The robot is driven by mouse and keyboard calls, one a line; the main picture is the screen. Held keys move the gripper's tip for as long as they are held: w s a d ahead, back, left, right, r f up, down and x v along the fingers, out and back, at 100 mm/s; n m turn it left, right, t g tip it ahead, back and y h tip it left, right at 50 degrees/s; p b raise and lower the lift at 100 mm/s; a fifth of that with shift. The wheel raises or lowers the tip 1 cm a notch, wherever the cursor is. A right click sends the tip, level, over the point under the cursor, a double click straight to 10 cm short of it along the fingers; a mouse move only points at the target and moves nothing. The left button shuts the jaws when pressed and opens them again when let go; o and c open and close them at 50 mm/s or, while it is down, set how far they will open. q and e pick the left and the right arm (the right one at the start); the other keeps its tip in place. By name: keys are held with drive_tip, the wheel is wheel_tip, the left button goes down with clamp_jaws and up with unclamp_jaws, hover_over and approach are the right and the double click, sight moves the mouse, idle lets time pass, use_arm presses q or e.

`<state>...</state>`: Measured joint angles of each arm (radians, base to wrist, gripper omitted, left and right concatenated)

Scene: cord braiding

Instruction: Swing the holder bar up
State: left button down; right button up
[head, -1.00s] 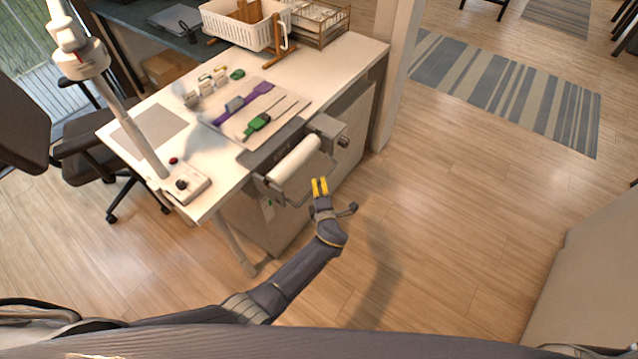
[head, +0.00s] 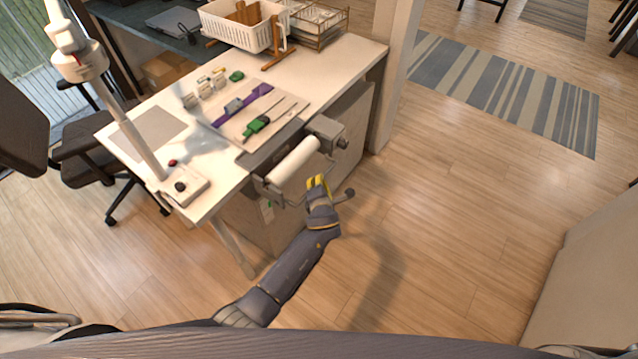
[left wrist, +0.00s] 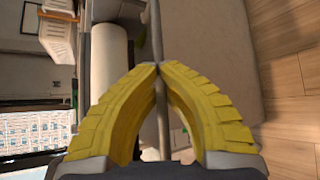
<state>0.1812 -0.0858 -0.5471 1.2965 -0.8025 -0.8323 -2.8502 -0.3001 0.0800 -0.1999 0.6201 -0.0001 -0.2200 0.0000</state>
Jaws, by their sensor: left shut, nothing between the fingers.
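The thin grey holder bar (left wrist: 157,38) runs down the left wrist view beside the pale roller (left wrist: 108,62), and its line continues behind the fingertips. In the head view the roller (head: 293,160) sits in its grey bracket at the table's front edge. My left gripper (head: 317,181) is just in front of and below the roller. In the left wrist view its yellow fingertips (left wrist: 159,66) meet over the bar's line, with nothing gripped between them. The fingers hide part of the bar, and I cannot tell whether they touch it. My right gripper is not in view.
A board with a purple strap and green clip (head: 258,124) lies on the table (head: 335,68) behind the roller. A white basket (head: 240,28) stands at the back. The floor to the right is clear.

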use_arm(q)
drive_tip(key=shift+w+a+r+n+g+h, duration=0.15)
drive_tip(key=shift+a+r+n+g+h, duration=0.3)
drive_tip(key=shift+a+g, duration=0.2)
drive_tip(key=shift+f, duration=0.1)
drive_tip(key=c, duration=2.1)
unclamp_jaws()
drive_tip(key=o, duration=0.6)
drive_tip(key=shift+n, duration=0.25)
drive_tip(key=shift+d, duration=0.2)
